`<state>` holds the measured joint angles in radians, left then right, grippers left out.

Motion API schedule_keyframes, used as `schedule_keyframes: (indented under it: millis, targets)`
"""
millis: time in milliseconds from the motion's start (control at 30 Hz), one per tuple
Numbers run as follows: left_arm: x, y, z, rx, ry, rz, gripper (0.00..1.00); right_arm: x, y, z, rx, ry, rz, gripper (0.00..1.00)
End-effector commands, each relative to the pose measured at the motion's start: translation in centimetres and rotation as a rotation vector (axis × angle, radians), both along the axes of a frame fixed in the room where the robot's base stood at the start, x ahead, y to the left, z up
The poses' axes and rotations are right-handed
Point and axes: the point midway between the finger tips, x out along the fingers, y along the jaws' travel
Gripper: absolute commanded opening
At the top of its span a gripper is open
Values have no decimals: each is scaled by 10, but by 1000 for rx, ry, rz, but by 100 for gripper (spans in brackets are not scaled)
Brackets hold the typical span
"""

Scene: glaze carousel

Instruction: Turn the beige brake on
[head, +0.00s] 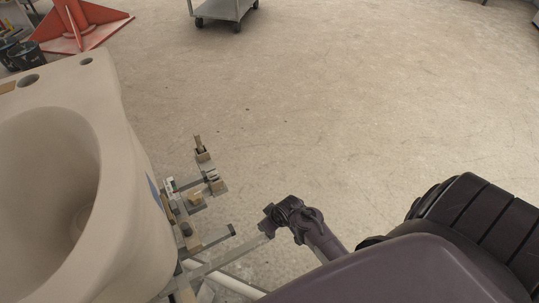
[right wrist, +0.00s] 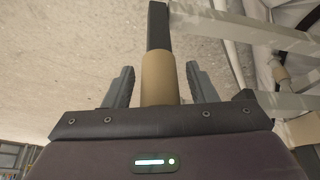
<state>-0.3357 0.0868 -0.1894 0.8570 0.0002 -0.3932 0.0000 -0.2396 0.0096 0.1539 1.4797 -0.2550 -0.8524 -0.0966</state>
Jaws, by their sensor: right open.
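In the right wrist view a beige sleeve (right wrist: 157,78) sits on a dark straight bar (right wrist: 158,25); it looks like the beige brake's handle. My right gripper (right wrist: 160,72) is open, with one finger on each side of the sleeve and a visible gap on both sides. The sleeve's near end is hidden behind my gripper's body. In the head view my right arm reaches in from the lower right to the metal frame (head: 222,238); I cannot make out the sleeve between the fingers there. My left gripper is not in view.
A large beige ceramic basin (head: 125,150) fills the left of the head view, beside the frame. Small brackets and levers (head: 205,180) stick out of the frame. A grey cart (head: 222,8) and a red stand (head: 75,28) are far back. The floor (head: 340,100) between is clear.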

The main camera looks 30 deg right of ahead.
Motion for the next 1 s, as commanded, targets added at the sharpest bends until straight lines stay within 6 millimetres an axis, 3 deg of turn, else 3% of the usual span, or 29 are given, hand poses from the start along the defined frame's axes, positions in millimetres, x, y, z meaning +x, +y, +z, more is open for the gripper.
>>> schedule_keyframes:
  millis: [300,700,1000]
  targets:
    - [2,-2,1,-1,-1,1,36,1,0,-3,-1,0,1,52]
    - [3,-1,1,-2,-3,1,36,1,0,-3,-1,0,0,0]
    - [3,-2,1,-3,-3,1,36,-1,0,-3,-2,-17,0,0]
